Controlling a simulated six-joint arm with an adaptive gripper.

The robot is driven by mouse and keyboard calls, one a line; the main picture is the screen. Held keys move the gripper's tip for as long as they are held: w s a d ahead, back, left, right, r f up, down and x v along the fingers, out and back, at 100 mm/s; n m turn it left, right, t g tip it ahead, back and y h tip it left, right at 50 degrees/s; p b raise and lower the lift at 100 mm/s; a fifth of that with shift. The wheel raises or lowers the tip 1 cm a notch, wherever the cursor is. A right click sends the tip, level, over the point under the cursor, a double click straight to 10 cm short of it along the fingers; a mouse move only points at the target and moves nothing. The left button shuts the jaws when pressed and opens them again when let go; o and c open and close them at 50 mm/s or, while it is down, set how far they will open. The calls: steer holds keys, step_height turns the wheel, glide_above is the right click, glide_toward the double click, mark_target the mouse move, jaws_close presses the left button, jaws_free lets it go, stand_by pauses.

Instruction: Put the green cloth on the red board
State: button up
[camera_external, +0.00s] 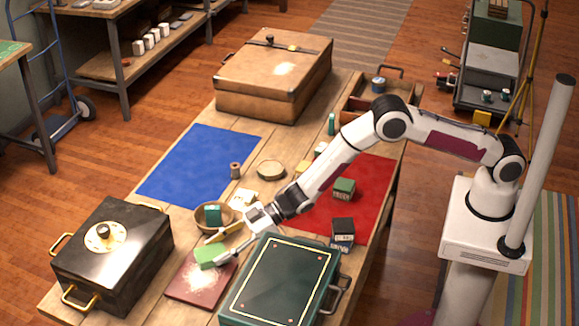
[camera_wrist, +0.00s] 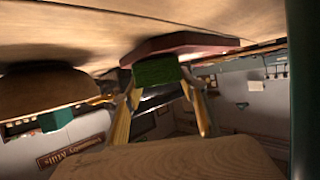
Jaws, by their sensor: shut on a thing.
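The green cloth (camera_external: 208,256) looks like a small folded block at the back edge of the dark red board (camera_external: 192,289), which has a pale smear on top. My gripper (camera_external: 214,250) reaches in from the right, with a finger on either side of the cloth. In the wrist view, my gripper (camera_wrist: 162,88) is shut on the green cloth (camera_wrist: 155,71). The red board (camera_wrist: 190,43) shows just behind the cloth there, in an upside-down view. I cannot tell whether the cloth touches the board.
A wooden bowl (camera_external: 228,223) with a teal block (camera_external: 213,215) stands close behind my gripper. A dark green case (camera_external: 280,282) is right of the board, and a black box (camera_external: 112,252) is left. A larger red sheet (camera_external: 376,178) and a blue sheet (camera_external: 198,165) lie farther back.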

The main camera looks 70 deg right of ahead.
steer(key=shift+f, duration=0.1)
steer(key=o, duration=1.1)
steer(key=shift+s+d+r, duration=0.3)
steer(key=shift+r, duration=0.05)
steer(key=shift+v, duration=3.25)
steer(key=shift+d, duration=0.1)
